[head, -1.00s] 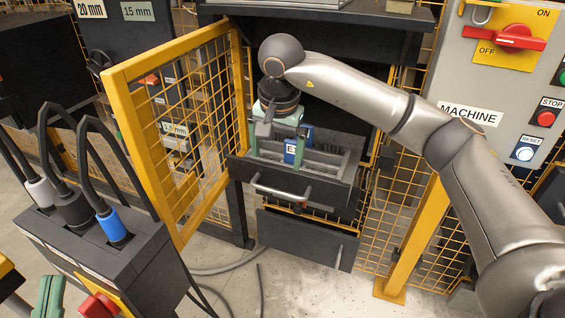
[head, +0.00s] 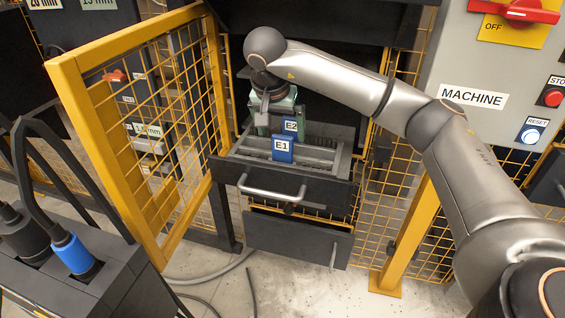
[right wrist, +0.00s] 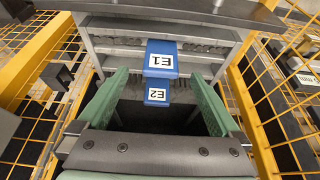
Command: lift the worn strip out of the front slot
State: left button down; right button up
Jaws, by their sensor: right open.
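A blue tab marked E1 (head: 283,149) stands in the slotted drawer (head: 335,166), nearer the drawer's front. It also shows in the right wrist view (right wrist: 160,60). A second blue tab marked E2 (head: 291,125) stands behind it, smaller in the right wrist view (right wrist: 157,95). I cannot tell how worn the strip under either tab is. My right gripper (head: 279,118) is behind E1, close to E2. Its green fingers (right wrist: 160,76) are spread apart, with nothing gripped between them. My left gripper is not in view.
A yellow-framed mesh gate (head: 78,90) stands open left of the drawer. A bar handle (head: 272,192) sticks out from the drawer front. The grey MACHINE panel (head: 440,75) is at the right. A black cable stand (head: 125,275) is at lower left.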

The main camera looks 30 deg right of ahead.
aim_at(282, 137)
jog(key=b+x, duration=0.2)
jog(key=x, duration=0.3)
jog(key=shift+w+d, duration=0.1)
jog(key=shift+c, duration=0.5)
grip_shut()
dwell(0.3)
